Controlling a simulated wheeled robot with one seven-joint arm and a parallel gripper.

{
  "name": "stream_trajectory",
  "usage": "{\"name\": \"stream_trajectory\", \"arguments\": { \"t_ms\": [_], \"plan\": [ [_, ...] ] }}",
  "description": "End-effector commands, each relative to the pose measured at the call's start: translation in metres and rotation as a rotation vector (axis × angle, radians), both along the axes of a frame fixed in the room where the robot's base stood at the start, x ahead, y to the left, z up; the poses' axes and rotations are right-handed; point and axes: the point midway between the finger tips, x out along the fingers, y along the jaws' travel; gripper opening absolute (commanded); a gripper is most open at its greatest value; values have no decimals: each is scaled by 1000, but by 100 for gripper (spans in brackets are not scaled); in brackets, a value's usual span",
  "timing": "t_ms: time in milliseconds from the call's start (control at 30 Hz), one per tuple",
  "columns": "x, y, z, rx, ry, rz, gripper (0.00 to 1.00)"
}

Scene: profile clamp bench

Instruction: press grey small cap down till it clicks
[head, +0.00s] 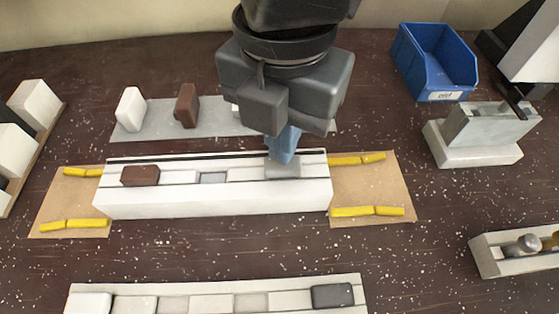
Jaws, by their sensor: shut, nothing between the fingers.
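The white profile rail (212,203) lies across the middle of the bench in the head view. A grey small cap (286,172) sits at the right part of its groove. My gripper (281,159) points down with its blue fingers shut and empty. Its tips are right at the top of the grey cap and seem to touch it. The fingertips hide part of the cap's top, and I cannot tell whether the cap is fully seated.
A brown cap (141,176) sits at the rail's left end, and a flat grey-blue piece (213,178) lies mid-groove. Behind is a grey mat (160,131) with upright caps. A blue bin (436,62) stands back right. Another rail (190,284) lies in front.

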Motion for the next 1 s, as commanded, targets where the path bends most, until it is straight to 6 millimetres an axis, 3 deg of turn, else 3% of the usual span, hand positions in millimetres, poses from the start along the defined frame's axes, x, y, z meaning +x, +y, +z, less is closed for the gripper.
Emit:
{"name": "stream_trajectory", "arguments": {
  "t_ms": [1000],
  "plan": [
    [0,0,-12,0,0,0,0]
  ]
}}
